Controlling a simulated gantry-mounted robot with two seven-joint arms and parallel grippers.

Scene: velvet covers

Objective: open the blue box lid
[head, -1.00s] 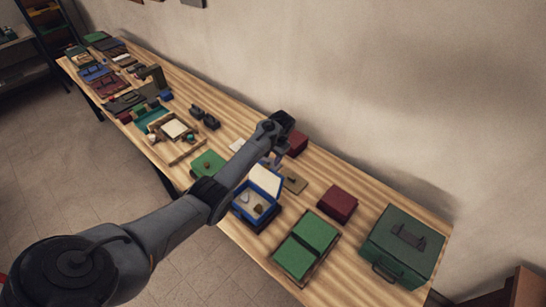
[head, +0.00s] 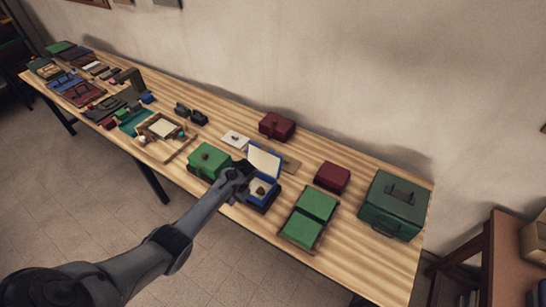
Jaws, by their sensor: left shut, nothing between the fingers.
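The blue box (head: 270,198) stands on the long wooden table (head: 345,262). Its lid (head: 264,161) is raised and tilted back, showing a cream lining. Small items lie inside, too small to tell apart. My left gripper (head: 240,176) is at the left side of the box, between it and a green box with a knob (head: 209,160). It is shut with nothing held. I cannot tell whether it touches the blue box. My arm hides the box's left part. My right gripper is not in view.
A green open folding case (head: 302,228), a dark red box (head: 332,176) and a large green case (head: 396,203) stand to the right. Another dark red box (head: 277,125) is behind. Many cases fill the left end. The table's right front is clear.

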